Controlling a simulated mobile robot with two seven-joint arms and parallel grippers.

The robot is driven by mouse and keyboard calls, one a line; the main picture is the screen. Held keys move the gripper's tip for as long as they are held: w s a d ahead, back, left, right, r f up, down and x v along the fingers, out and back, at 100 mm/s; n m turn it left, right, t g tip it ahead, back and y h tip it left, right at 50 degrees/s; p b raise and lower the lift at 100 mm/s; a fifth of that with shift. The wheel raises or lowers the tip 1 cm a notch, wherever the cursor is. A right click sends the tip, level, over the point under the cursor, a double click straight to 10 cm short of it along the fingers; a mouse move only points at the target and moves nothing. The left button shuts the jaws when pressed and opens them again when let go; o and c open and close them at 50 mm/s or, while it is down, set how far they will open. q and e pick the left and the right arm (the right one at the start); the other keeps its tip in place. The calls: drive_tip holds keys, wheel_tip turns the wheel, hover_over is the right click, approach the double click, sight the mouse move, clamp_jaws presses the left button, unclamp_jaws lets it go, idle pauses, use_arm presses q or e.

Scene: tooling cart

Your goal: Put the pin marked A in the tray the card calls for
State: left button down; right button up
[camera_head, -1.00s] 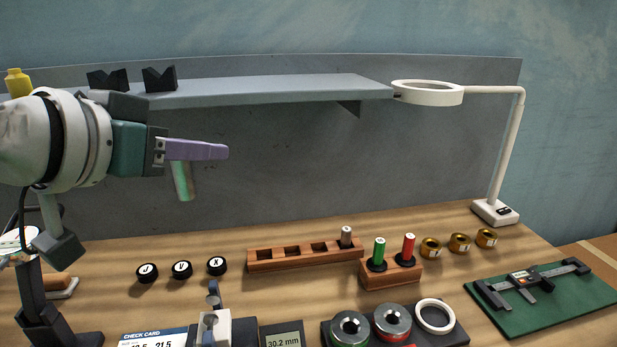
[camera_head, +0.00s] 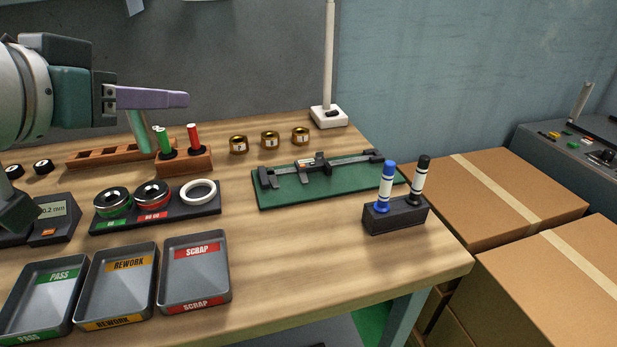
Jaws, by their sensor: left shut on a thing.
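My left gripper (camera_head: 165,98) is in the air at the upper left, its purple fingers shut on a slim pale-green metallic pin (camera_head: 140,134) that hangs down below them. I cannot read a mark on the pin. Three grey trays stand at the front left of the bench: the pass tray (camera_head: 43,292) with green labels, the rework tray (camera_head: 114,291) with orange labels and the scrap tray (camera_head: 195,277) with red labels. All three look empty. The gripper is above and behind them. The check card is out of view now. My right gripper is not in view.
A wooden rack (camera_head: 82,159), a block with green and red plugs (camera_head: 190,163), a ring-gauge stand (camera_head: 205,211) and a display unit (camera_head: 62,230) lie behind the trays. Calipers on a green mat (camera_head: 285,192) and a marker holder (camera_head: 400,218) are right. Bench is clear right of the scrap tray.

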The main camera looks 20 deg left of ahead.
use_arm(q)
drive_tip(key=shift+d+f+b, duration=0.2)
drive_tip(key=shift+d+f, duration=0.05)
drive_tip(key=shift+f, duration=0.3)
drive_tip(key=shift+d+f+b, duration=0.15)
drive_tip(key=shift+d+f, duration=0.05)
drive_tip(key=shift+f, duration=0.35)
drive_tip(key=f+b, duration=0.1)
drive_tip(key=f, duration=0.3)
drive_tip(key=f+b, duration=0.2)
drive_tip(key=f, duration=0.3)
drive_tip(key=f+b, duration=0.1)
drive_tip(key=f, duration=0.4)
drive_tip(key=shift+a, duration=0.25)
drive_tip(key=shift+f+b, duration=0.9)
drive_tip(key=shift+f, duration=1.05)
drive_tip(key=shift+f, duration=0.25)
drive_tip(key=c, duration=0.8)
unclamp_jaws()
drive_tip(key=shift+r, duration=0.1)
drive_tip(key=shift+o, duration=0.2)
